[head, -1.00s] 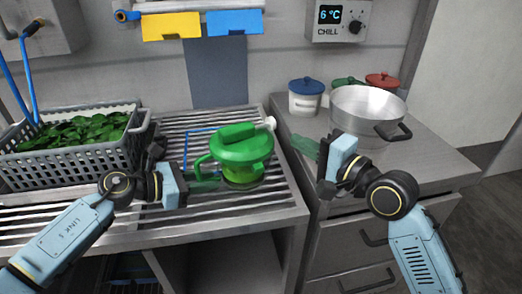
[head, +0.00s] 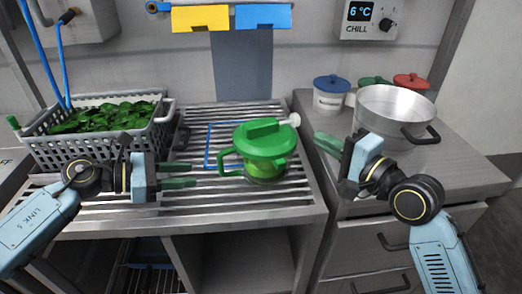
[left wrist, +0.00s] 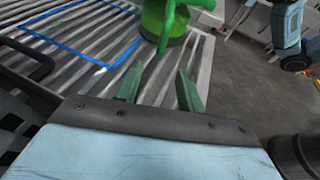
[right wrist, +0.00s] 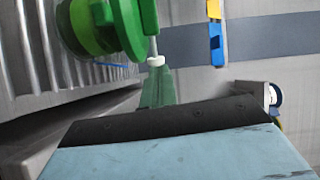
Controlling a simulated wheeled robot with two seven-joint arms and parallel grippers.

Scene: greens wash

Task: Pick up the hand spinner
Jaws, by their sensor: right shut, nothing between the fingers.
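The hand spinner (head: 265,158) is a green lidded pot with a white knob on its crank and a loop handle (head: 227,165) on its left. It stands upright on the slatted steel drainboard, over the right part of a blue outline. My left gripper (head: 193,174) is open and empty, left of the loop handle with a small gap. The left wrist view shows its two fingers (left wrist: 160,90) apart, pointing towards the spinner (left wrist: 165,22). My right gripper (head: 317,138) is shut and empty, right of the spinner, its tips near the white knob (right wrist: 155,61).
A grey crate (head: 95,152) of green leaves stands left on the drainboard (head: 240,206). On the right counter are a steel pot (head: 393,112) and several lidded tubs (head: 331,93). Yellow (head: 200,19) and blue bins hang on the back wall.

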